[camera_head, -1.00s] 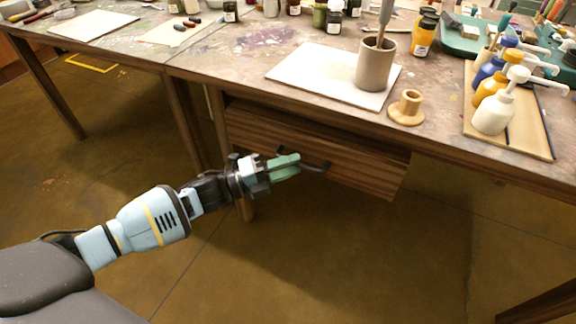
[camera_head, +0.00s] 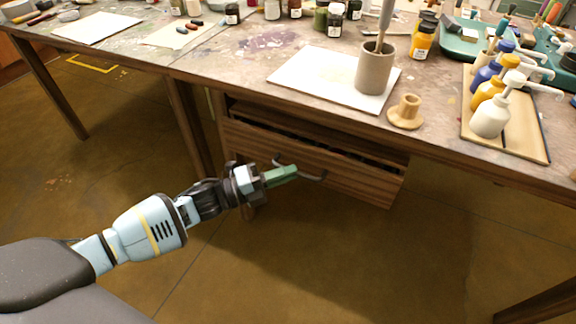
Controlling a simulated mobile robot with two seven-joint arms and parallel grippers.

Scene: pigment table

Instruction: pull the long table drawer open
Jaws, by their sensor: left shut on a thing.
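The long table drawer (camera_head: 345,178) is a striped wooden front under the table top. It stands out from the table, with a dark gap showing above its front. Its dark curved handle (camera_head: 312,178) runs across the left half of the front. My left gripper (camera_head: 284,174) has green fingers and is shut on the handle near its left part. The fingers cover part of the handle. The inside of the drawer is mostly hidden by the table edge and shadow. My right gripper is not in view.
The paint-stained table (camera_head: 225,62) holds a white sheet (camera_head: 315,75) with a brown cup (camera_head: 375,68). A wooden stand (camera_head: 405,112) sits near the front edge. Pump bottles (camera_head: 490,115) stand on a tray (camera_head: 535,140) at right. The floor (camera_head: 330,260) before the drawer is clear.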

